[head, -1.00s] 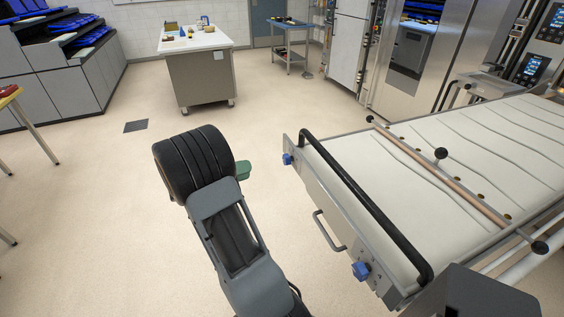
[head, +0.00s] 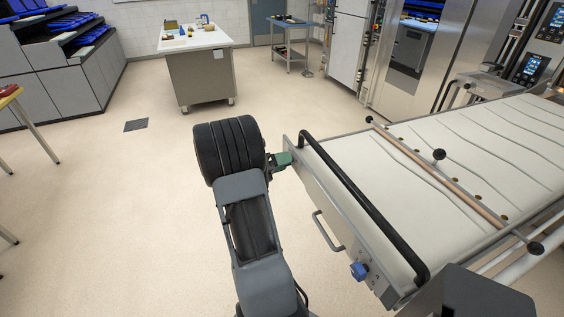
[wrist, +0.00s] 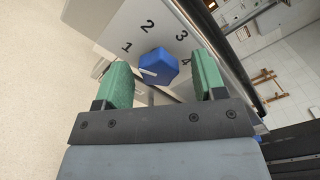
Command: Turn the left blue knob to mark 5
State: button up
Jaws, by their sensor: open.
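The left blue knob (wrist: 157,66) sits on a pale panel with printed marks 1, 2, 3 and 4 around it. Its white pointer line points left, a little below mark 1; mark 5 does not show. My gripper (wrist: 162,57) is open, with one green finger on each side of the knob in the wrist view. The gap on each side looks clear, but I cannot tell how deep the knob sits between the fingers. In the head view my gripper (head: 282,159) is at the far corner of the panel and hides this knob.
A second blue knob (head: 359,271) is on the near end of the same panel. A metal handle (head: 328,232) sticks out between them. A black bar (head: 365,205) runs along the loader's edge above.

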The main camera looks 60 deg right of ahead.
jog(key=c, duration=0.9)
